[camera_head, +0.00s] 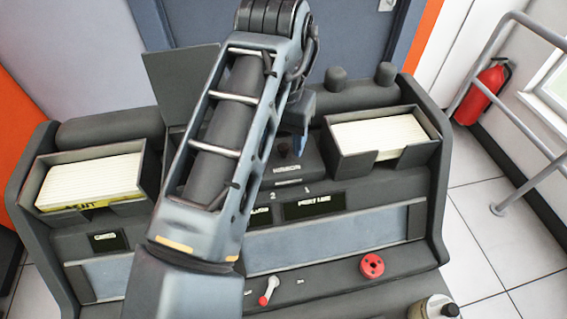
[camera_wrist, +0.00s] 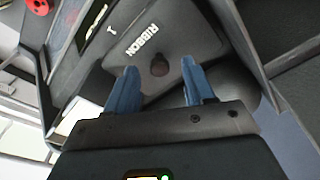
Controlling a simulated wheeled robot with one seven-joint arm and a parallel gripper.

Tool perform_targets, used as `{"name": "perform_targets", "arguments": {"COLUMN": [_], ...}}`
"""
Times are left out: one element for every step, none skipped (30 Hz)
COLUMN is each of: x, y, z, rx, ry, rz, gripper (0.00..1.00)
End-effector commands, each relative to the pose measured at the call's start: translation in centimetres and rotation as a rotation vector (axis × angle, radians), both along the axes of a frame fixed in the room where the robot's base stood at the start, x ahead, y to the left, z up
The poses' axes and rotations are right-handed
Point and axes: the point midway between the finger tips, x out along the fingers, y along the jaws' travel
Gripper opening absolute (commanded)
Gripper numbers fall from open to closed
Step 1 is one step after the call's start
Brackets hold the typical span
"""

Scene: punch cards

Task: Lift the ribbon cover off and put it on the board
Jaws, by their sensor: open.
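The ribbon cover (camera_head: 298,192) is a dark grey panel in the middle of the machine, with a small dark knob (camera_head: 283,150) on top. In the wrist view the cover (camera_wrist: 190,35) carries the white word RIBBON, and its knob (camera_wrist: 158,66) shows between the fingertips. My gripper (camera_wrist: 159,70) is open, with its two blue fingers apart on either side of the knob in that picture. I cannot tell how high above the knob they are. In the head view my gripper (camera_head: 300,125) is partly hidden by my arm. I cannot tell which surface is the board.
A tray of cards (camera_head: 365,137) stands right of the cover, and another (camera_head: 90,182) stands at the left. A dark upright panel (camera_head: 180,82) stands behind. The front ledge (camera_head: 330,283) bears a red knob (camera_head: 372,265) and a red-tipped lever (camera_head: 269,290).

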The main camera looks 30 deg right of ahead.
Motion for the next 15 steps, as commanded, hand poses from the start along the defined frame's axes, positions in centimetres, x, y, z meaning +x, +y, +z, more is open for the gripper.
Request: {"name": "perform_targets", "arguments": {"x": [0.05, 0.06, 0.08, 0.08, 0.08, 0.09, 0.08, 0.08, 0.08, 0.08, 0.08, 0.08, 0.08, 0.08, 0.08], "y": [-0.04, -0.06, -0.09, -0.10, -0.11, -0.11, -0.12, -0.12, -0.12, -0.12, -0.12, -0.12, -0.12, -0.12, -0.12], "z": [-0.96, -1.12, -1.21, -1.23, -1.21, -1.15, -1.10, -1.08, -1.07, -1.07, -1.07, -1.06, -1.06, -1.06, -1.06], "rx": [0.000, 0.000, 0.000, 0.000, 0.000, 0.000, 0.000, 0.000, 0.000, 0.000, 0.000, 0.000, 0.000, 0.000, 0.000], "ry": [0.000, 0.000, 0.000, 0.000, 0.000, 0.000, 0.000, 0.000, 0.000, 0.000, 0.000, 0.000, 0.000, 0.000, 0.000], "rz": [0.000, 0.000, 0.000, 0.000, 0.000, 0.000, 0.000, 0.000, 0.000, 0.000, 0.000, 0.000, 0.000, 0.000, 0.000], "gripper": [0.53, 0.53, 0.53, 0.53, 0.53, 0.53, 0.53, 0.53, 0.53, 0.53, 0.50, 0.46, 0.43, 0.41, 0.37]}}
